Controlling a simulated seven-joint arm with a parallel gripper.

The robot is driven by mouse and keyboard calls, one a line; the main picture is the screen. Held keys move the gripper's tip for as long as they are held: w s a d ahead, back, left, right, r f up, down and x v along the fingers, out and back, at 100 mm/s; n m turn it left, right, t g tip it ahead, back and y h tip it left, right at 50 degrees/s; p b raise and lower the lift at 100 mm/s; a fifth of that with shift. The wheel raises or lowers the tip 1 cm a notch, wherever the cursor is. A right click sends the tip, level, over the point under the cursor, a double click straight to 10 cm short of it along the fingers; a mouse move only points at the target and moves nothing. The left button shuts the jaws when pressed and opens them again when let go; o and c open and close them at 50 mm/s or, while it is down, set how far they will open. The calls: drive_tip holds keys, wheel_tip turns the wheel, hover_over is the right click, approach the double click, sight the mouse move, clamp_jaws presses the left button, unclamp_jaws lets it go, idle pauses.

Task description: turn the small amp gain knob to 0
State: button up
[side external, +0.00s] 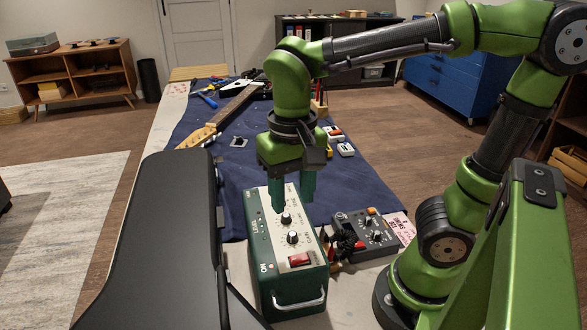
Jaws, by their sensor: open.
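The small amp (285,268) is a green box with a pale top panel and a metal handle on its near end. Its panel carries black knobs in a row, one near the middle (286,219) and one nearer the handle (292,238). A red switch (299,259) sits near the handle end. The labels are too small to read, so I cannot tell which knob is gain. My gripper (292,202) points down over the far part of the panel with its teal fingers apart. It hides that part of the panel. I cannot tell whether a finger touches a knob.
A grey pedal box (366,234) with knobs stands close on the amp's right. A large black case (165,240) is on the left. Small cables or plugs (340,246) lie between amp and pedal. A guitar (225,112) and tools lie farther back on the blue cloth (350,185).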

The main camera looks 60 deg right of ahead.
sight(292, 234)
wheel_tip(292, 234, down, 8)
drive_tip(key=shift+r, duration=0.15)
drive_tip(key=shift+c, duration=0.3)
clamp_jaws()
